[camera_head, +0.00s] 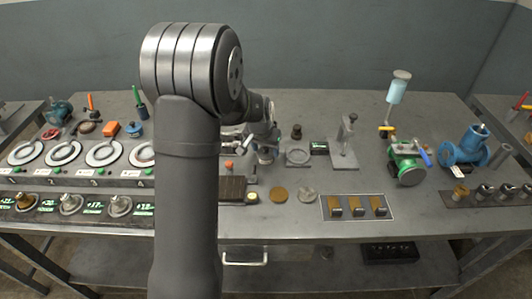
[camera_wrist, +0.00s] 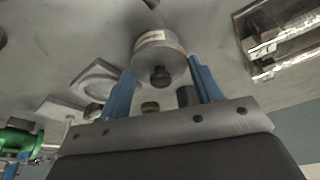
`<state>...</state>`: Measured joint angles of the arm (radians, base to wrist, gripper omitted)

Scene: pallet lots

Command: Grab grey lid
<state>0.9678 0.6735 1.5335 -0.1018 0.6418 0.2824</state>
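In the wrist view a grey round lid (camera_wrist: 174,68) with a dark knob (camera_wrist: 160,77) faces the camera. It seems to sit on a short grey cylinder with a pale label (camera_wrist: 150,40). My gripper (camera_wrist: 161,68) has its two blue fingers apart, one on each side of this piece. A narrow gap shows by the right finger; contact on the left cannot be told. In the head view my gripper (camera_head: 258,138) is low over the middle of the bench, and the piece under it is partly hidden by my arm.
A ring fixture (camera_head: 298,155) and a clamp stand (camera_head: 346,145) stand just right of my gripper. A brown disc (camera_head: 279,195) and a grey disc (camera_head: 307,195) lie in front. A green valve (camera_head: 407,160) is further right. My arm hides part of the bench's left-middle.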

